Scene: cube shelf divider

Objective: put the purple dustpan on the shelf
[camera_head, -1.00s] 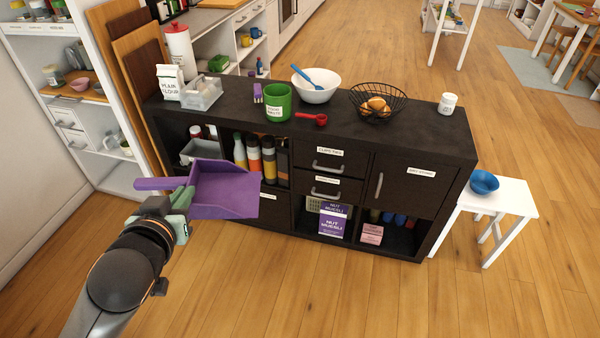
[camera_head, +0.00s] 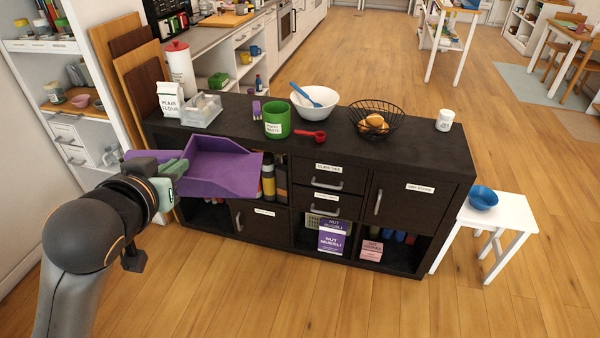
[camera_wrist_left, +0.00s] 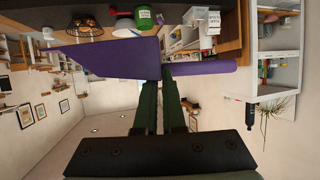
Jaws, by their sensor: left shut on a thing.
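The purple dustpan (camera_head: 222,170) is held in the air in front of the left part of the dark shelf unit (camera_head: 400,148). My left gripper (camera_head: 176,170) is shut on the dustpan near its handle. In the left wrist view the dustpan (camera_wrist_left: 110,56) spans across the green fingers (camera_wrist_left: 161,88), its handle to the right and its pan to the left. The pan hides part of the upper left cubby, where bottles (camera_head: 274,175) show beside it. My right gripper is not in view.
A flour bag (camera_head: 171,98), clear container (camera_head: 202,110), green bin (camera_head: 277,120), red scoop (camera_head: 310,135), white bowl (camera_head: 314,102) and wire basket (camera_head: 376,118) stand on the top. A white stool (camera_head: 499,216) stands right. Cutting boards (camera_head: 143,95) lean left.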

